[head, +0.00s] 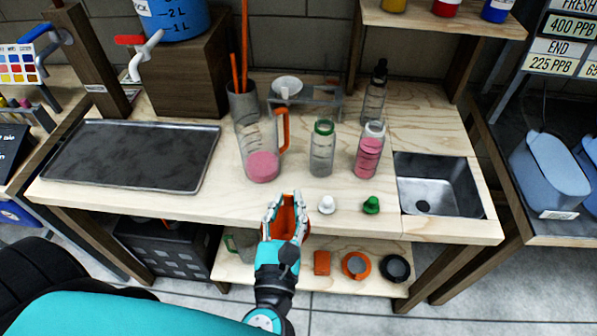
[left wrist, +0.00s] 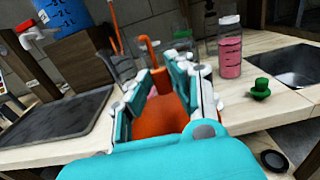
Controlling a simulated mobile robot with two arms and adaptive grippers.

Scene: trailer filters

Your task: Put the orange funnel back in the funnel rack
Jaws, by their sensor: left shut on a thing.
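The orange funnel (head: 288,222) is between the fingers of my left gripper (head: 287,205), which is shut on it just off the front edge of the workbench. In the left wrist view the funnel (left wrist: 160,118) fills the space between the fingers (left wrist: 160,85); much of its outline is hidden. The funnel rack (head: 318,97) is a low grey see-through stand at the back of the bench, with a white funnel (head: 287,84) in its left part. The rack is beyond the pitcher, well away from my gripper. My right gripper is not in view.
A pitcher (head: 258,140) with an orange handle and pink liquid stands between my gripper and the rack. A green-collared bottle (head: 322,150) and a pink-filled bottle (head: 368,150) stand to its right. White (head: 327,204) and green (head: 371,205) caps lie near the front edge.

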